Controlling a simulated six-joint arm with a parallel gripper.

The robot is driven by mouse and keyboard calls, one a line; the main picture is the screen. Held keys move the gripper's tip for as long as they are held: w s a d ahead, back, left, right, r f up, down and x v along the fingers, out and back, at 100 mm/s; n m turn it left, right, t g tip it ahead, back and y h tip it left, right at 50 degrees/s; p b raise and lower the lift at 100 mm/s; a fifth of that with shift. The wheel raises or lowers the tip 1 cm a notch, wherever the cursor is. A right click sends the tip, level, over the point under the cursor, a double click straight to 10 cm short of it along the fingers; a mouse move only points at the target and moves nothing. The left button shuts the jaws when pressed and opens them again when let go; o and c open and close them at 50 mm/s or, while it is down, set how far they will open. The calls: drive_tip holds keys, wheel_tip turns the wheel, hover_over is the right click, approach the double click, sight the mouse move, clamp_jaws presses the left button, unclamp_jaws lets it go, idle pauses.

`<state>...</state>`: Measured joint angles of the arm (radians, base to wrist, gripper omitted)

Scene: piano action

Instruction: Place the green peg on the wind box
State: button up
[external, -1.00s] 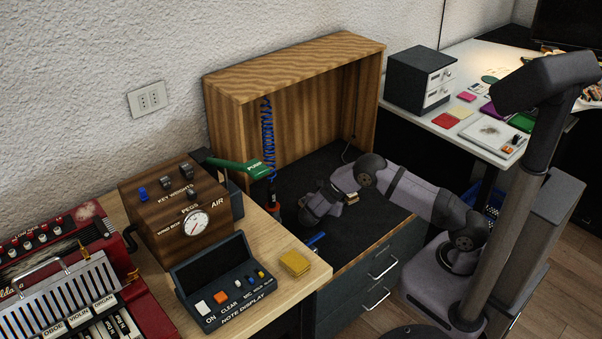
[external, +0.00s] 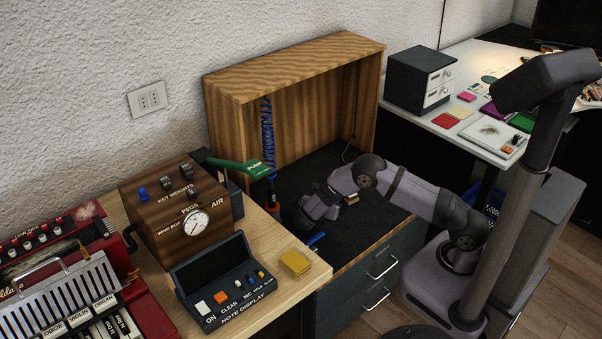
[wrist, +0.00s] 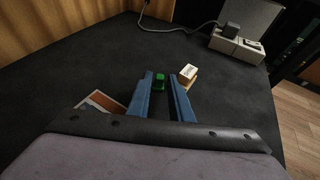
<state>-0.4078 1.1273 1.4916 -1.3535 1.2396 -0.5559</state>
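The green peg (wrist: 159,81) stands on the dark mat in the wrist view, between the blue fingertips or just beyond them. It looks closer to the left finger. My gripper (wrist: 166,77) is open, with a gap between its fingers. In the external view my gripper (external: 316,208) is low over the dark mat inside the wooden surround, and I cannot make out the green peg there. The wind box (external: 168,228) is a brown wooden box with a round gauge, on the light desk at left. Small weights and a blue piece sit on its top.
A small tan block (wrist: 188,75) stands beside the right finger. A flat orange-and-white piece (wrist: 101,102) lies left of the fingers. A power strip (wrist: 237,44) is at the mat's far end. A green pump (external: 240,167) and dark note display (external: 222,285) stand near the wind box.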

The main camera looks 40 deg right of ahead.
drive_tip(key=v, duration=0.8)
drive_tip(key=shift+s+a+r, duration=0.1)
drive_tip(key=shift+a, duration=0.05)
drive_tip(key=s+d+r+m+g+y, duration=0.2)
drive_tip(key=s+d+m+g, duration=0.25)
drive_tip(key=s, duration=0.25)
drive_tip(key=s+r+m+y, duration=0.2)
drive_tip(key=s+m+y, duration=0.3)
drive_tip(key=s+m, duration=0.4)
drive_tip(key=s+r+m+y, duration=0.2)
drive_tip(key=s+m+y, duration=0.3)
drive_tip(key=s+m, duration=0.4)
drive_tip(key=shift+s+a, duration=0.2)
drive_tip(key=shift+s, duration=0.55)
drive_tip(key=o, duration=0.4)
drive_tip(key=shift+g, duration=0.25)
drive_tip(key=shift+o, duration=0.2)
